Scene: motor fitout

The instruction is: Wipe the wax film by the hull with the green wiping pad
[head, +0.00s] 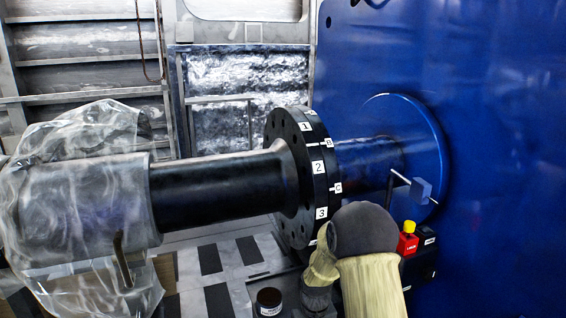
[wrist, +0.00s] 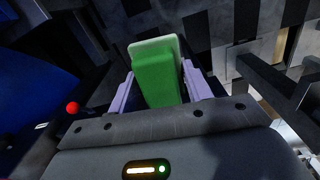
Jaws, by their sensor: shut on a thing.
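In the wrist view, my gripper (wrist: 158,73) is shut on the green wiping pad (wrist: 160,82). The pad is a green block with a paler far end, held between two lilac fingers and reaching past their tips. In the head view, my arm in its grey and cream cover is low in the picture, just right of and below the black flange (head: 318,180); the pad is not visible there, and the fingers cannot be made out. I cannot make out a wax film in either view.
A black shaft (head: 215,190) runs left from the numbered flange into clear plastic wrapping (head: 85,205). A blue housing (head: 470,110) fills the right. A box with a red and yellow button (head: 408,238) is near my arm. A dark jar (head: 269,301) stands below the flange.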

